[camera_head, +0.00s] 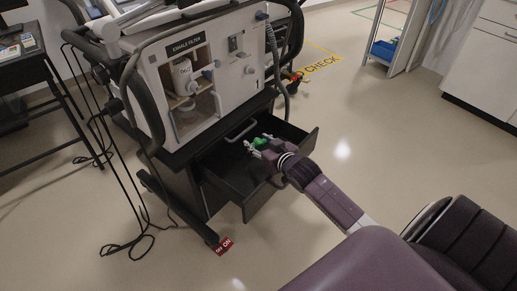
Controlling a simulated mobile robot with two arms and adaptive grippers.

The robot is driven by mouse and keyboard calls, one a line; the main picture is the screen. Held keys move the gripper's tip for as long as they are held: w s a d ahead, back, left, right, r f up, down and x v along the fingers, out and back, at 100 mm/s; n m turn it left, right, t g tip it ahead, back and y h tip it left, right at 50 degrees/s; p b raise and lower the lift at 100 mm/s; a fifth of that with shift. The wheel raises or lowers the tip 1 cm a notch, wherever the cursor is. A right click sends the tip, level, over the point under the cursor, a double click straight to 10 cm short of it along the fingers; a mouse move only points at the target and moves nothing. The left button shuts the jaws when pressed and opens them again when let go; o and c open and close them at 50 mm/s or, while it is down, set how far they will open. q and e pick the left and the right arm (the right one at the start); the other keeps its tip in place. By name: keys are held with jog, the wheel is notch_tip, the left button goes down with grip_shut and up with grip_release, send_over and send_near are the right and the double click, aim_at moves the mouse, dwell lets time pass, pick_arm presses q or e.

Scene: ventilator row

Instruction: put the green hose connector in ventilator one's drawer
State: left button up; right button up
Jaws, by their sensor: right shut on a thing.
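The green hose connector (261,143) is small and bright green. My right gripper (257,145) is shut on it, above the open drawer, and partly hides it. The dark drawer (226,188) is pulled out from the black base under the white ventilator (151,92). The ventilator has an "EXHALE FILTER" label on its front. My right arm reaches in from the lower right over the drawer's front edge. Whether the connector touches the drawer floor cannot be told. My left gripper is out of view.
A dark table (24,57) stands at the left. Cables loop down to the floor beside the ventilator. A red tag (224,246) is at the base's foot. Yellow "CHECK" floor marking (322,64) lies behind. White cabinets (490,55) stand at upper right.

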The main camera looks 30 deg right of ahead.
notch_tip(320, 180, down, 2)
jog(key=shift+f, duration=0.2)
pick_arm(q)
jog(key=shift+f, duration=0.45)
pick_arm(e)
jog(key=shift+r, duration=0.1)
